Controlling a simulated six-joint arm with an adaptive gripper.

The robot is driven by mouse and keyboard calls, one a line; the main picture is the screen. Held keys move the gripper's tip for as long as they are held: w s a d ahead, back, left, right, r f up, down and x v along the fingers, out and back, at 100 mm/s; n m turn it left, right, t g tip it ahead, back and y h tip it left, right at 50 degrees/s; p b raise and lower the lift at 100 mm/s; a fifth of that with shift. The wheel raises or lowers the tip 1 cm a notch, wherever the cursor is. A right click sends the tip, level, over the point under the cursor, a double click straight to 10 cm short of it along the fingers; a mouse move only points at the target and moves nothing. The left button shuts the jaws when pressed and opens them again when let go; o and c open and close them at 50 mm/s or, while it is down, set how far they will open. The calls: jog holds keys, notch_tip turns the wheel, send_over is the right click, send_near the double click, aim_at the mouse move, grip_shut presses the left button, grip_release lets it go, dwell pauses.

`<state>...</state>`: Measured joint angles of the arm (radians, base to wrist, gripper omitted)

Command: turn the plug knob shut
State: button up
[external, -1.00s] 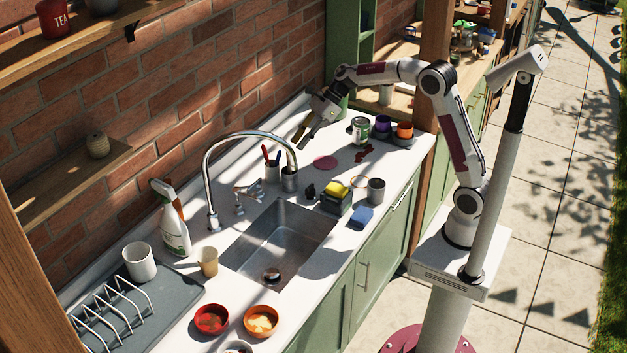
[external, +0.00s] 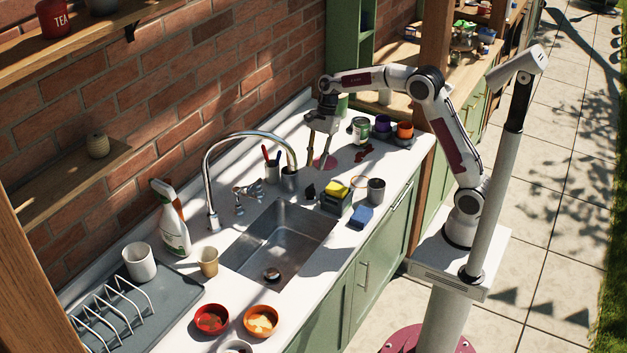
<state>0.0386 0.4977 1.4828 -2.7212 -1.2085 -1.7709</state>
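The steel sink (external: 275,238) is set in the white counter, with a round drain (external: 272,274) in its floor. A curved chrome tap (external: 207,185) stands behind it. Small metal fittings (external: 247,190) sit on the counter to the right of the tap's base. I cannot tell for certain which part is the plug knob.
A spray bottle (external: 174,228) and drying rack (external: 112,308) stand left.

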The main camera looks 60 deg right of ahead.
aim_at(311, 185)
jog(key=shift+f, duration=0.1)
jog(key=shift+x, duration=3.8)
grip_shut()
